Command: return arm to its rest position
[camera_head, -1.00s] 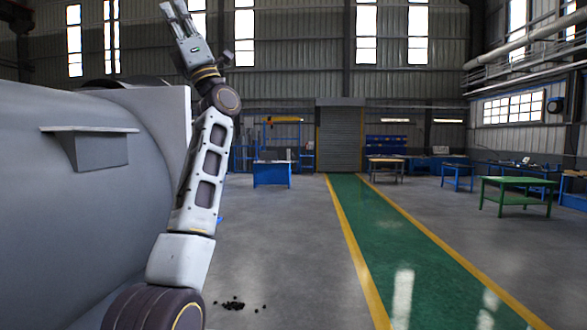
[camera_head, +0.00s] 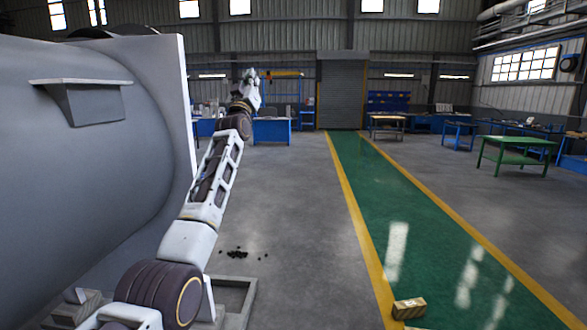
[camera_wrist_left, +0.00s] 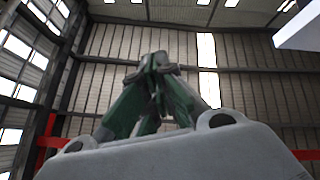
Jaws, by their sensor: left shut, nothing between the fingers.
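My left arm rises from the bottom left of the head view. My left gripper (camera_head: 250,76) is at its far end, held in the air to the right of the grey shell's flange and apart from it. In the left wrist view the two fingers of the left gripper (camera_wrist_left: 160,62) meet at the tips, shut and empty, with the hall wall and roof behind them. The big grey flanged shell (camera_head: 100,160) fills the left of the head view. My right gripper is in neither view.
A small wooden block (camera_head: 409,308) lies on the floor at the lower right. Small dark bits (camera_head: 237,254) lie on the floor right of my arm. A green table (camera_head: 517,146) and blue benches stand farther back. The green walkway (camera_head: 400,200) is mostly clear.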

